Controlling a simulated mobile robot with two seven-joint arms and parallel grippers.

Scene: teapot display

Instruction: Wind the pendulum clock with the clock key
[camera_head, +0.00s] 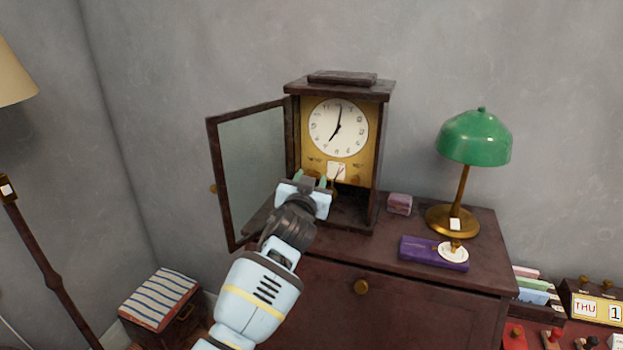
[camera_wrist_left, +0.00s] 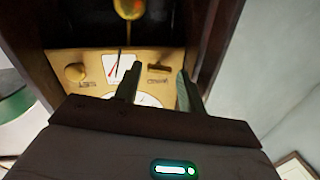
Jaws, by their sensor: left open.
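The pendulum clock (camera_head: 384,140) stands upright on a dark wooden cabinet, its glass door (camera_head: 250,160) swung open to the left. Its white dial (camera_head: 338,127) sits on a brass plate. My left gripper (camera_head: 316,183) is open in front of the lower plate. In the left wrist view, its fingertips (camera_wrist_left: 157,78) stand on either side of a small brass bar-shaped piece (camera_wrist_left: 158,68), perhaps the clock key; I cannot tell whether they touch it. A round brass knob (camera_wrist_left: 76,73) is beside a white card (camera_wrist_left: 117,68). The brass pendulum (camera_wrist_left: 129,8) hangs in the case. My right gripper is not in view.
The cabinet (camera_head: 480,215) also carries a green lamp (camera_head: 474,140), a small pink box (camera_head: 400,203) and a purple case (camera_head: 420,250) with a white disc on it. A striped box (camera_head: 158,297) is at the lower left. The open door stands close beside my left arm.

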